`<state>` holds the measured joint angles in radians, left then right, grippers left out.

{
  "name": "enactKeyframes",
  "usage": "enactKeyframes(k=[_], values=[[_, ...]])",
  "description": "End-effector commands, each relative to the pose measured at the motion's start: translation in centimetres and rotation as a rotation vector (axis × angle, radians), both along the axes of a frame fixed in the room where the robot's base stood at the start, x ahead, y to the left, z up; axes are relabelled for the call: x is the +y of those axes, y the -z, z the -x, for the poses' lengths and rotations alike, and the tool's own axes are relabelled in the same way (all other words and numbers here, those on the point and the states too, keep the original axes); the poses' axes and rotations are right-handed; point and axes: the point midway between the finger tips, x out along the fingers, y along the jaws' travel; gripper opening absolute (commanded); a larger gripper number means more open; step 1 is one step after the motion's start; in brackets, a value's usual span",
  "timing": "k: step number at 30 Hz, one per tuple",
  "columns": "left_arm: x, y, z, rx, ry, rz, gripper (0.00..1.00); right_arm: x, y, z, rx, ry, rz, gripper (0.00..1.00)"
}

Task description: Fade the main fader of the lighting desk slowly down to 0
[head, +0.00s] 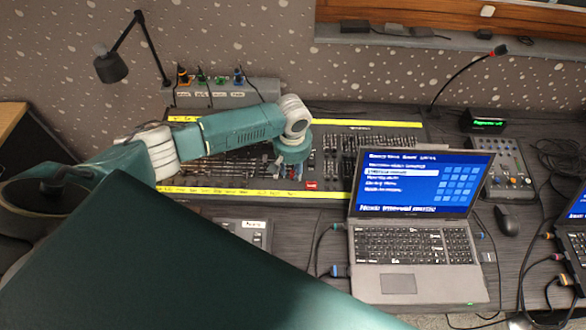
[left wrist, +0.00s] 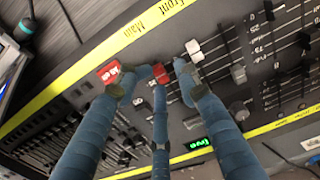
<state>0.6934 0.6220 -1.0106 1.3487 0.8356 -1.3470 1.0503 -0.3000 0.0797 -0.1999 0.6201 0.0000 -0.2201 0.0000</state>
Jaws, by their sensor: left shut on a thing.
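The lighting desk (head: 340,172) is a dark console with rows of sliders and yellow strips. In the left wrist view, a strip (left wrist: 150,28) reads "Front" and "Main". A red fader cap (left wrist: 159,71) shows between the blue-grey fingers of my left gripper (left wrist: 160,74). The fingers are closed around it, and it is partly hidden by them. A white fader cap (left wrist: 194,47) is just past the right finger. In the head view, my left gripper (head: 290,171) points down at the desk. My right gripper is not in view.
An open laptop (head: 412,246) stands in front of the desk's right part, close to my left gripper. A small mixer (head: 506,168) and mouse (head: 507,221) are at the right. A lamp (head: 110,66) and a power box (head: 227,92) are behind.

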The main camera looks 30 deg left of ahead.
Motion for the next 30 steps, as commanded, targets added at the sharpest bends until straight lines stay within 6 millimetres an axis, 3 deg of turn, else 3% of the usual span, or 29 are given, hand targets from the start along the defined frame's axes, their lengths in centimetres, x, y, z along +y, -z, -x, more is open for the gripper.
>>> enactKeyframes(k=[1, 22, 23, 24, 30], values=[[0.5, 0.62, 0.67, 0.016, -0.003, -0.012, 0.22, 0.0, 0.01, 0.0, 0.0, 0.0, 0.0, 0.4], [0.35, 0.67, 1.05, 0.016, -0.003, -0.012, 0.23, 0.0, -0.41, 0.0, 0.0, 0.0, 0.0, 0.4], [0.35, 0.68, 1.04, 0.016, -0.003, -0.012, 0.27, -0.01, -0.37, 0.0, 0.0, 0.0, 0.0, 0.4], [0.36, 0.68, 1.03, 0.016, -0.003, -0.012, 0.19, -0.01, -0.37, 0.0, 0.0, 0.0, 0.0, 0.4], [0.37, 0.69, 1.05, 0.016, -0.003, -0.012, 0.19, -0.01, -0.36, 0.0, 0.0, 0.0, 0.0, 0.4]])
